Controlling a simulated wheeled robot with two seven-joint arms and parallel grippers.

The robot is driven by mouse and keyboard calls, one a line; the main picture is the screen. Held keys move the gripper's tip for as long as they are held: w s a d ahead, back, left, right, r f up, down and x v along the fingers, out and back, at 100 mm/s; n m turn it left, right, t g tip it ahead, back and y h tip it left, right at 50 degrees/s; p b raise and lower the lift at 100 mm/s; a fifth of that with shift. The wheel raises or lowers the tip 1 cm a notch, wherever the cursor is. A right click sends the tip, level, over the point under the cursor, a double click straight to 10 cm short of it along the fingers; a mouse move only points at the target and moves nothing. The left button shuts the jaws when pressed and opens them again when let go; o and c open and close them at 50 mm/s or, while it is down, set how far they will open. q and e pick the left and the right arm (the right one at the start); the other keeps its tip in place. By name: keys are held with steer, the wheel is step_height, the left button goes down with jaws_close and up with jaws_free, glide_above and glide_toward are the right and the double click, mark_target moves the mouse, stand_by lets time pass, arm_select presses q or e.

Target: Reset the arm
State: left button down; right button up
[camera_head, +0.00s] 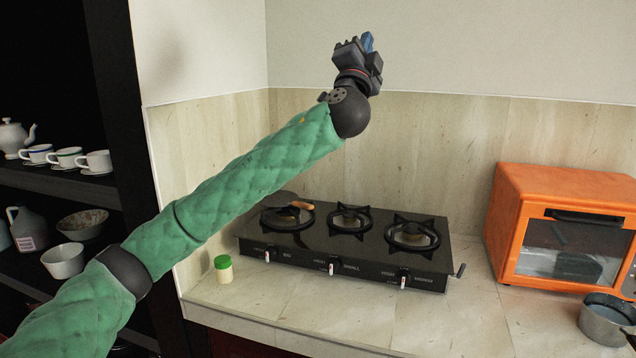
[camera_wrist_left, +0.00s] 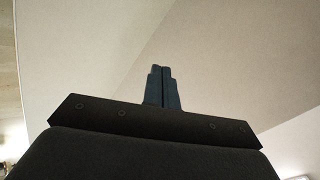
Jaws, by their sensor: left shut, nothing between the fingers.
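My left arm comes in from the lower left and reaches up across the counter in the head view. My left gripper (camera_head: 367,42) is raised high in front of the back wall, above the stove, pointing up. In the left wrist view its two blue fingers (camera_wrist_left: 162,88) are together, with nothing between them. Only pale wall or ceiling shows beyond them. My right gripper is not in view.
A black three-burner stove (camera_head: 345,262) stands on the stone counter (camera_head: 360,322), with a wooden-handled item (camera_head: 301,205) on its left burner. A green-lidded jar (camera_head: 223,269), an orange oven (camera_head: 570,190) and a metal pot (camera_head: 603,322) stand nearby. A dark shelf (camera_head: 70,185) holds dishes.

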arm_select(q)
steer(key=a+f+n+g+y, duration=0.4)
steer(key=a+f+n, duration=0.15)
steer(key=f, duration=0.75)
steer(key=a+f+n+g+y, duration=0.35)
steer(key=a+f+n, duration=0.2)
steer(key=f, duration=0.75)
steer(key=s+a+f+n+g, duration=0.1)
steer(key=s+a+f+g, duration=0.2)
steer(key=f, duration=0.6)
steer(key=s+a+f+g, duration=0.1)
steer(key=s+a+f, duration=0.3)
steer(key=f, duration=0.6)
steer(key=s+a+f+n+g, duration=0.1)
steer(key=s+f+g, duration=0.1)
steer(key=s+f, duration=0.5)
steer(key=s+a+f+n+g, duration=0.1)
steer(key=s+a+f+g, duration=0.1)
steer(key=s+f, duration=0.5)
steer(key=s+a+f+g, duration=0.1)
steer(key=s+a+f, duration=0.15)
steer(key=f, duration=0.75)
steer(key=s+a+f+n+g, duration=0.1)
steer(key=s+a+f+g, duration=0.1)
steer(key=s+f, duration=0.5)
steer(key=s+f+g, duration=0.4)
steer(key=s+f, duration=1.2)
steer(key=s, duration=0.4)
steer(key=shift+s+n, duration=0.2)
steer(key=shift+n, duration=0.2)
